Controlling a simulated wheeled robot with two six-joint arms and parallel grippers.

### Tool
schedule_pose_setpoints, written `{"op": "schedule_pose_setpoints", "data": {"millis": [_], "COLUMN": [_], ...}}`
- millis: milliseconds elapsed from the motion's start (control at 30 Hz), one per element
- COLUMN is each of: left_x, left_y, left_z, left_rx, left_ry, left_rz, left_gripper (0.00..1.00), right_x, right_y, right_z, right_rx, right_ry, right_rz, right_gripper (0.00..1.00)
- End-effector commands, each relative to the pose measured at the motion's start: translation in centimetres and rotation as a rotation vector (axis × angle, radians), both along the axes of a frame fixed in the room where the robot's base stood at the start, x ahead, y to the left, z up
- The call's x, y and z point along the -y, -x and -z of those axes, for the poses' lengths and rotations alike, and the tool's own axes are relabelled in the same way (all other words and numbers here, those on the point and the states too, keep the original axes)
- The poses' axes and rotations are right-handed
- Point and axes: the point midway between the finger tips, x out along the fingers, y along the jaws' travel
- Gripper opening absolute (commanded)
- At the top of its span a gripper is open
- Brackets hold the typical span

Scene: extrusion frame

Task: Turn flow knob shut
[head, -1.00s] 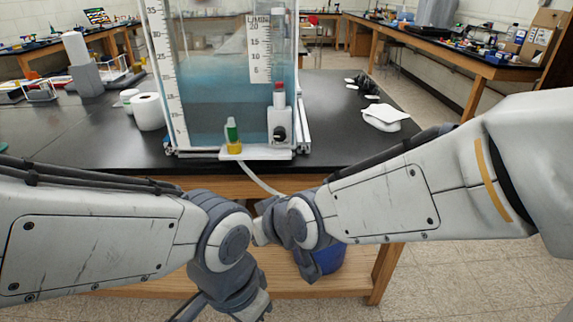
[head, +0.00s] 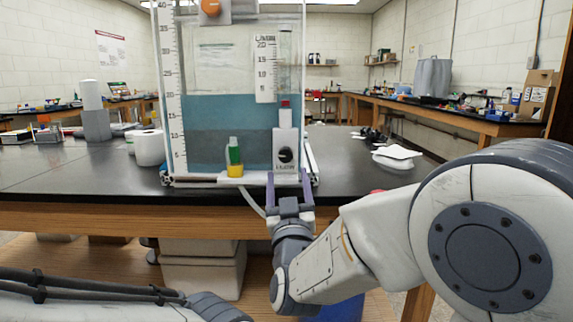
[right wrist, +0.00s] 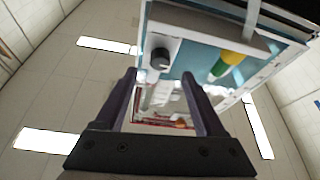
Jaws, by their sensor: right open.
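The flow knob (head: 286,155) is a small black round knob on the white flowmeter block (head: 284,137), low on the right front of the clear tank (head: 220,150). In the right wrist view the knob (right wrist: 159,60) shows just beyond the fingertips, between them. My right gripper (head: 289,182) is open and empty, its two purple-grey fingers pointing up just below the knob. Its fingers (right wrist: 159,76) also show in the right wrist view, with no contact visible. Only part of my left arm shows at the bottom left; its gripper is out of view.
A green and yellow fitting (head: 235,160) stands left of the knob, with a pale hose (head: 252,202) below it. An orange knob (head: 210,7) is high on the tank.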

Motion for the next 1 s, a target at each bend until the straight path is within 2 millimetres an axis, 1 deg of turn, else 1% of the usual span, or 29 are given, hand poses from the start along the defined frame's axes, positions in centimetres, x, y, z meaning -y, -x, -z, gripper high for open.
{"op": "schedule_pose_setpoints", "data": {"millis": [33,100,300,500,733,767,800,867,900,933,967,1000], "left_x": [0.0,0.0,0.0,0.0,0.0,0.0,0.0,0.0,0.0,0.0,0.0,0.0], "left_y": [0.0,0.0,0.0,0.0,0.0,0.0,0.0,0.0,0.0,0.0,0.0,0.0], "left_z": [-0.1,-0.1,-0.2,-0.2,-0.2,-0.2,-0.2,-0.2,-0.2,-0.2,-0.2,-0.2], "left_rx": [0.000,0.000,0.000,0.000,0.000,0.000,0.000,0.000,0.000,0.000,0.000,0.000], "left_ry": [0.000,0.000,0.000,0.000,0.000,0.000,0.000,0.000,0.000,0.000,0.000,0.000], "left_rz": [0.000,0.000,0.000,0.000,0.000,0.000,0.000,0.000,0.000,0.000,0.000,0.000], "left_gripper": [0.00,0.00,0.00,0.00,0.00,0.00,0.00,0.00,0.00,0.00,0.00,0.00], "right_x": [0.1,0.0,-0.2,-0.3,-0.4,-0.4,-0.4,-0.4,-0.4,-0.4,-0.4,-0.4], "right_y": [-1.0,-2.3,-5.0,-6.1,-6.1,-6.1,-6.1,-6.1,-6.1,-6.1,-6.1,-6.1], "right_z": [-0.5,-0.9,-2.0,-2.5,-2.5,-2.5,-2.5,-2.5,-2.5,-2.5,-2.5,-2.5], "right_rx": [0.002,0.001,0.000,-0.002,-0.002,-0.002,-0.002,-0.001,-0.001,-0.001,-0.001,-0.001], "right_ry": [0.000,0.000,0.001,0.002,0.002,0.002,0.002,0.001,0.001,0.001,0.001,0.001], "right_rz": [0.003,0.002,0.000,-0.001,-0.002,-0.002,-0.002,-0.003,-0.003,-0.002,-0.003,-0.003], "right_gripper": [0.71,0.71,0.71,0.71,0.71,0.68,0.52,0.29,0.14,0.03,0.00,0.00]}}
